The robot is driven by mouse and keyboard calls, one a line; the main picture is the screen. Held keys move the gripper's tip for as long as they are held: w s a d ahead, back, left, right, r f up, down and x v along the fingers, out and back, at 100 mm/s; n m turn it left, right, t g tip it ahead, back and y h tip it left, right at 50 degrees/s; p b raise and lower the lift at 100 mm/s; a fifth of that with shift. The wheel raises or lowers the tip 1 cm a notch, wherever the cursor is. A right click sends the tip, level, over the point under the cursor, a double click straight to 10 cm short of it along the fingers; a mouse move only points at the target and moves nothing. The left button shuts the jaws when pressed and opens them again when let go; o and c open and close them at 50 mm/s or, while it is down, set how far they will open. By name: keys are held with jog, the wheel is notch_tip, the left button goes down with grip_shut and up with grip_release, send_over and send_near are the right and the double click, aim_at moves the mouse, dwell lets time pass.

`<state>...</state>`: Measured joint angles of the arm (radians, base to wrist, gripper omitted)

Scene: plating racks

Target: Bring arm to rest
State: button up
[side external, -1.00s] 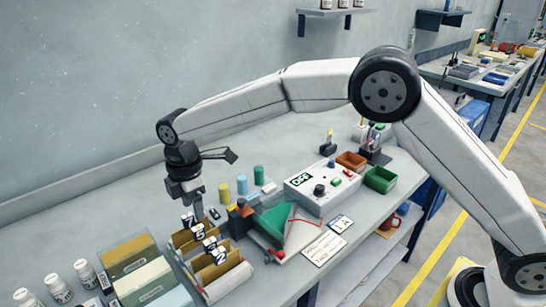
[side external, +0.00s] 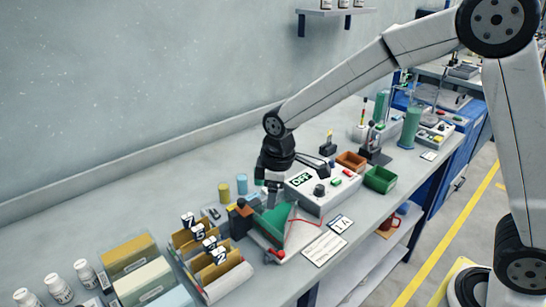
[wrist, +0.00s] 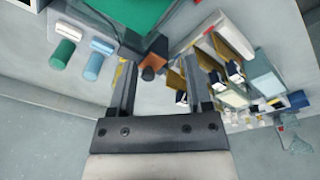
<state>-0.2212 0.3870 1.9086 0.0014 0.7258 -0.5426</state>
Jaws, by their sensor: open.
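My gripper (side external: 272,192) hangs pointing down above the bench, in front of the left end of the white control box (side external: 325,192) and over the back of the green wedge fixture (side external: 272,221). In the wrist view my gripper (wrist: 160,65) shows two fingers spread apart with nothing held between them. The side view partly hides the fingertips against the fixture, and I cannot tell their exact height. My arm reaches in from the right, bent upward at the elbow.
Racks with numbered tags (side external: 209,262) stand at the front left, beside file boxes (side external: 140,269) and white bottles (side external: 58,288). A green bin (side external: 380,179) and an orange bin (side external: 351,161) sit right of the control box.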

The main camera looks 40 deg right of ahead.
jog(key=s+d+f+m, duration=0.1)
jog(key=s+d+m, duration=0.3)
jog(key=s, duration=0.3)
jog(key=s+d+f+m+t, duration=0.1)
jog(key=s+d+m, duration=0.3)
jog(key=s, duration=0.4)
jog(key=shift+d+f+m, duration=0.4)
jog(key=shift+d, duration=0.45)
